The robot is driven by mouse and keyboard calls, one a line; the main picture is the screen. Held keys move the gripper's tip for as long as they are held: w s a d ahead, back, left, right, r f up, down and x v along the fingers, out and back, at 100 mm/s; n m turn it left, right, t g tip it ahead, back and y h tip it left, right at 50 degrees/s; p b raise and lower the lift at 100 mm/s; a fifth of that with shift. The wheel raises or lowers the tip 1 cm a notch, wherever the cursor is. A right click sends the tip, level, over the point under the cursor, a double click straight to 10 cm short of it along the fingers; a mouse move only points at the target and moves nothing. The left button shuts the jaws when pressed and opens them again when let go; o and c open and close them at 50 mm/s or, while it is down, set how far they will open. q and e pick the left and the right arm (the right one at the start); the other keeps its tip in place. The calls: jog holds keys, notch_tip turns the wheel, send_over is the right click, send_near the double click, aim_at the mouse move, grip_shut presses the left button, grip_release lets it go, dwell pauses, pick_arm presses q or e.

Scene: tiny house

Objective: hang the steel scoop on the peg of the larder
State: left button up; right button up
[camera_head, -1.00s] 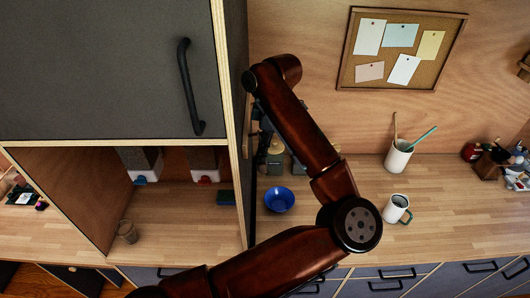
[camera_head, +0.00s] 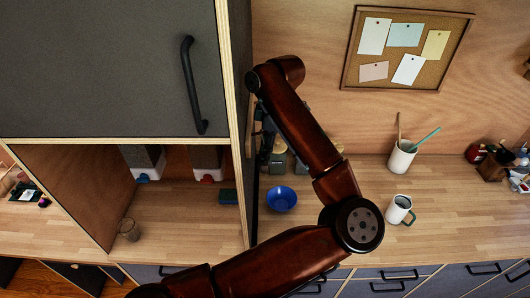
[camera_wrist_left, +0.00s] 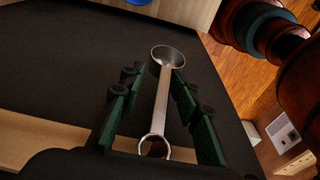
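The steel scoop (camera_wrist_left: 162,95) shows in the left wrist view, its round bowl away from the camera and its ring end near it. It lies between the green-padded fingers of my left gripper (camera_wrist_left: 155,85). Those fingers stand apart, with a visible gap on each side of the handle. The larder (camera_head: 110,70) is the tall dark grey cupboard at left in the head view; a dark panel (camera_wrist_left: 60,60) lies behind the scoop in the wrist view. I cannot make out the peg, or whether the ring is on it. My right gripper is not seen.
A blue bowl (camera_head: 282,199) stands on the counter (camera_head: 330,225) beside the larder. A white mug (camera_head: 398,209) and a white utensil pot (camera_head: 401,158) stand farther right. A cork board (camera_head: 405,50) hangs on the wall. The counter is clear between bowl and mug, apart from my arm crossing above.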

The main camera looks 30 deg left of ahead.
pick_arm(q)
notch_tip(320, 180, up, 12)
jog(key=w+d, duration=0.1)
jog(key=d, duration=0.1)
jog(key=shift+w, duration=0.15)
